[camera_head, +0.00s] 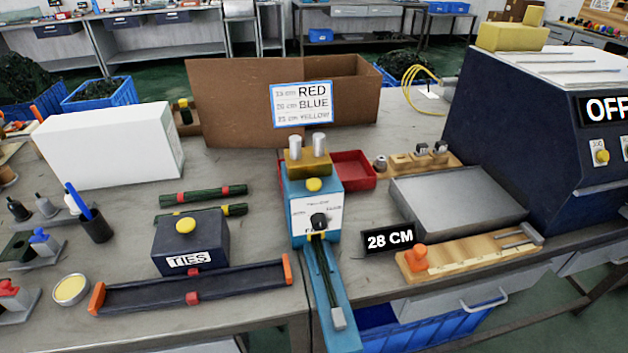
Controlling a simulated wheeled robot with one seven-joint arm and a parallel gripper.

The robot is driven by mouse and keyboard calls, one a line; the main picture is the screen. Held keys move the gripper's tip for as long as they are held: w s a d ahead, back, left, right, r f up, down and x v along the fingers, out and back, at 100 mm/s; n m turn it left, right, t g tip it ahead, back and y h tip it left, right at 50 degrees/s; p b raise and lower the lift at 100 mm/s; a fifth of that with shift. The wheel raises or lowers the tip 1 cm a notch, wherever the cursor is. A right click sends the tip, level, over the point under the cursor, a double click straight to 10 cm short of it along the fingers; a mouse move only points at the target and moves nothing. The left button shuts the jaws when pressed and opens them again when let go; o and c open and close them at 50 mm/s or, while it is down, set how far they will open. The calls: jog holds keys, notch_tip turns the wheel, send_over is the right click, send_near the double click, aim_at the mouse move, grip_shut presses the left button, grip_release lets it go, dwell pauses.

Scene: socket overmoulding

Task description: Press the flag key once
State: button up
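No key marked as a flag key can be made out. A blue tester-like device (300,236) stands in the middle, with a yellow button (314,185) on top and a black knob (319,221) on its white face; the face's small print is too small to read. My gripper is not in view.
A cardboard box (235,105) with a RED, BLUE, YELLOW sign stands behind. A white block (105,150) is at left. A metal tray (455,200), a 28 CM display (390,239) and a wooden fixture (465,257) lie at right. Bare table (270,320) shows at front.

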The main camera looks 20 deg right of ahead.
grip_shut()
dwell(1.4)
